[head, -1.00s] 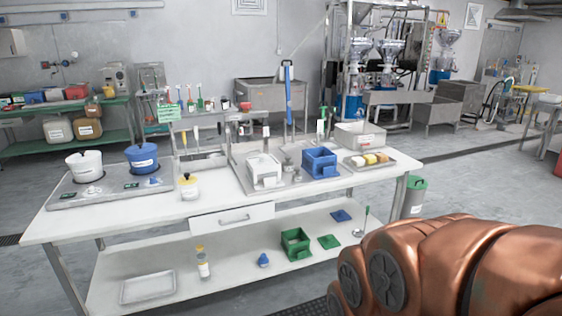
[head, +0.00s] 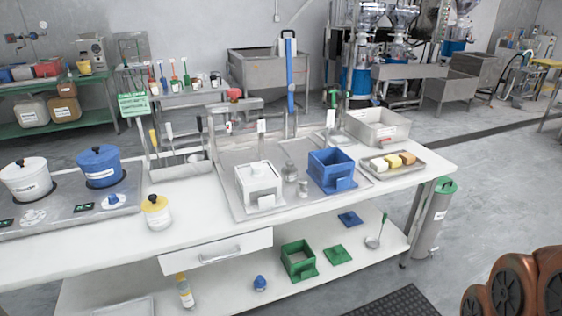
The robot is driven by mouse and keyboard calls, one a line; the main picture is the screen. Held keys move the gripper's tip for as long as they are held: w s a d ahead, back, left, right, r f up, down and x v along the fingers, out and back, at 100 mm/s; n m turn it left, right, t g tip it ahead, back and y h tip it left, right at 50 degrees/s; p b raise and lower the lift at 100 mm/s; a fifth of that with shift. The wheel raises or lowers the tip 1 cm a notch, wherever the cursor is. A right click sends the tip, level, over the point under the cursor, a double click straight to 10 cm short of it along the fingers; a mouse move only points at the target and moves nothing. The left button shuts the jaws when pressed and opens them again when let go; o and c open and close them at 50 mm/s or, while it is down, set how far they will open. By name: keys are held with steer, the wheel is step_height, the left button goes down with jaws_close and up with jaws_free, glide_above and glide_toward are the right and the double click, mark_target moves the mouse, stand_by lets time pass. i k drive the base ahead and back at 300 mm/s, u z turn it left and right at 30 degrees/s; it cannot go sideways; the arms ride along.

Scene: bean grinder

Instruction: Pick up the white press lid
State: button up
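The white press box (head: 258,193) stands on a grey metal tray on the table, left of the open blue press box (head: 332,170). A white lid (head: 259,171) with a small knob appears to sit on top of the white box. My gripper is not in view. Only copper-coloured parts of my arm show at the bottom right, well apart from the white box.
Small metal weights (head: 290,172) stand between the two boxes. A tray of colored blocks (head: 393,163) and a grey bin (head: 376,128) are to the right. A yellow-lidded jar (head: 157,213) and two pots are left. A green box (head: 298,260) sits on the lower shelf.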

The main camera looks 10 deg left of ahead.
mark_target(258, 171)
steer(key=u, duration=0.25)
steer(key=i, duration=0.85)
steer(key=u, duration=1.1)
steer(key=i, duration=0.55)
steer(key=u, duration=0.55)
